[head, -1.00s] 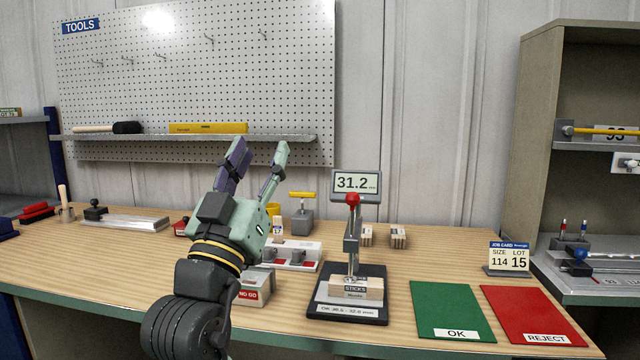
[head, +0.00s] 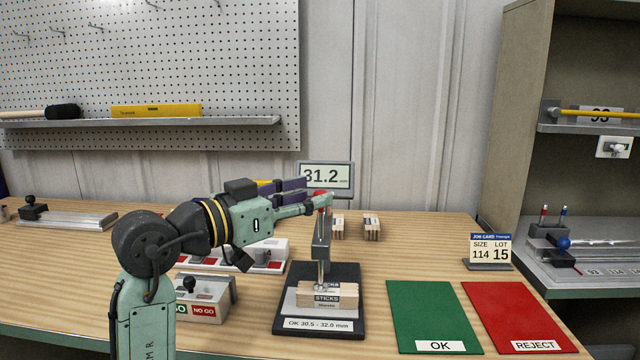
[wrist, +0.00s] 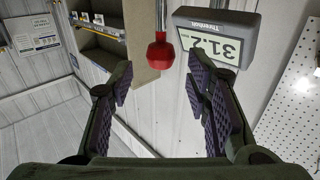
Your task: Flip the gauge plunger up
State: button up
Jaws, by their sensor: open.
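The gauge has a dark base (head: 282,318) labelled OK 30.5 - 32.0 mm, a grey post and a display (head: 343,175) reading 31.2. Its red plunger knob (head: 320,193) is at the top of the post, partly hidden by my fingers. A wrapped bundle marked STICKS (head: 328,300) lies on the base beneath the plunger rod. My gripper (head: 312,198) points right at knob height, open and empty. In the wrist view the red knob (wrist: 160,54) appears in the gap between my open fingers (wrist: 158,80); contact cannot be told.
A green OK mat (head: 430,312) and a red REJECT mat (head: 512,312) lie to the right. A job card (head: 490,250) stands behind them. A GO / NO GO block (head: 206,298) sits below my arm. More bundles (head: 371,227) stand behind the gauge.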

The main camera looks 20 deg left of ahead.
aim_at(321, 191)
jog(key=shift+p+x, duration=0.35)
jog(key=shift+x, duration=1.4)
jog(key=shift+c, duration=0.5)
grip_shut()
jog(key=shift+r, duration=0.1)
